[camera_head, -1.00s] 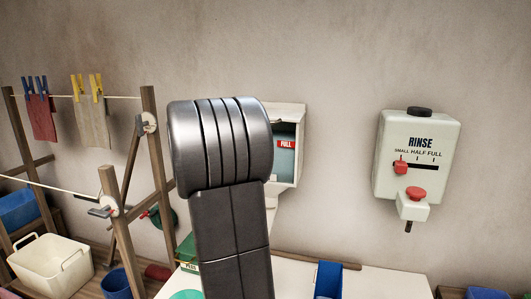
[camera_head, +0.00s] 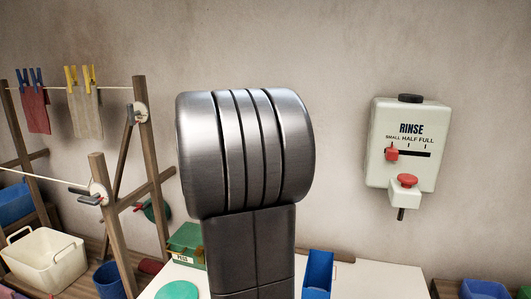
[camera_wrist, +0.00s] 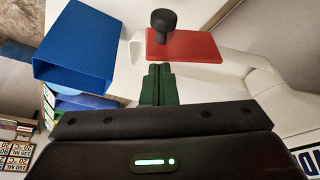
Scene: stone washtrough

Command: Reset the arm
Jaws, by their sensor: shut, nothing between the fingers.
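My arm (camera_head: 245,160) rises in the middle of the head view, a grey ribbed joint on a dark link. My gripper does not show in that view. In the wrist view my gripper (camera_wrist: 157,84) shows its two dark green fingers closed together, with nothing held. Beyond the fingertips is a red plate (camera_wrist: 188,47) with a black knob (camera_wrist: 163,20) on it. Whether the fingers touch the plate cannot be told. A blue open-ended box (camera_wrist: 74,46) is to the left of the fingers.
A rinse dispenser (camera_head: 408,145) with a red slider and red button hangs on the wall at right. A wooden drying frame (camera_head: 150,170) with pegged cloths stands at left, near a cream basket (camera_head: 45,262). A white worktop (camera_head: 375,280) holds a blue container (camera_head: 318,272).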

